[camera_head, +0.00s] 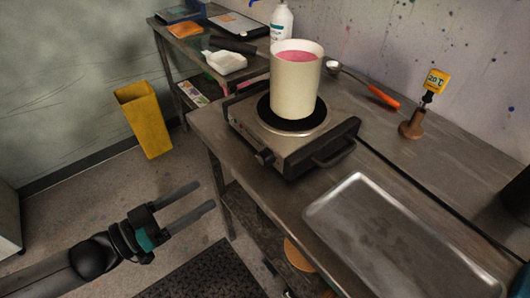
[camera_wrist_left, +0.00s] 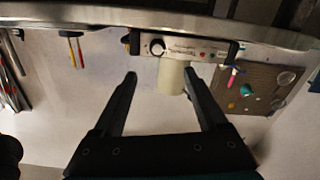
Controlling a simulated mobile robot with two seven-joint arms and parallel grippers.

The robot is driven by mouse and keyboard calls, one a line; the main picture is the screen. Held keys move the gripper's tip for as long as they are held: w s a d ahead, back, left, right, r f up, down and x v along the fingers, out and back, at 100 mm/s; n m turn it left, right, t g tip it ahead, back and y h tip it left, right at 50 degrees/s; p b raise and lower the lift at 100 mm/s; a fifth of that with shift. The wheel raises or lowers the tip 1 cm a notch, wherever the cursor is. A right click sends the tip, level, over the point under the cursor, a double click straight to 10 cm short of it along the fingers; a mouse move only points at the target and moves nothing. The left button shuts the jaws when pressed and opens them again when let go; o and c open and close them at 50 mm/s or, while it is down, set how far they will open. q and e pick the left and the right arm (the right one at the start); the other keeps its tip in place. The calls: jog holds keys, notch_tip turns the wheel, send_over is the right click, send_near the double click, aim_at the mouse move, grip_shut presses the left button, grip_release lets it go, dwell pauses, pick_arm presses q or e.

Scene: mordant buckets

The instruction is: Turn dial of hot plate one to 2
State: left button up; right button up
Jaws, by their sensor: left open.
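The hot plate (camera_head: 300,150) stands on the steel table, with a white pot (camera_head: 296,88) of pink liquid on its round black burner. Its dark dial (camera_head: 264,156) is on the front panel. In the left wrist view the dial (camera_wrist_left: 157,47) shows at one end of the pale panel (camera_wrist_left: 190,47); its setting is too small to read. My left gripper (camera_head: 206,196) is open and empty over the floor, in front of the table and apart from the dial. Its two fingers also show spread in the left wrist view (camera_wrist_left: 160,73). My right gripper is not in view.
A steel tray (camera_head: 392,240) lies on the table right of the hot plate. A thermometer in a brown stand (camera_head: 411,128) and an orange-handled ladle (camera_head: 383,97) are behind. A yellow bin (camera_head: 145,120) stands on the floor.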

aim_at(261, 161)
pick_arm(q)
jog(key=b+x, duration=0.1)
jog(key=x, duration=1.2)
jog(key=shift+w+d+r+b, duration=0.1)
jog(key=shift+d+r+b, duration=0.1)
jog(key=shift+d+b, duration=0.2)
jog(key=shift+w+d, duration=0.35)
jog(key=shift+d, duration=0.2)
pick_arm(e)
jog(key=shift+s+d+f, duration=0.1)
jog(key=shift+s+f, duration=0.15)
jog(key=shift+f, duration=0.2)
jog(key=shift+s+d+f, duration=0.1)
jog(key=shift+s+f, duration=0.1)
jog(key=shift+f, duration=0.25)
pick_arm(q)
jog(key=shift+c, duration=0.2)
grip_shut()
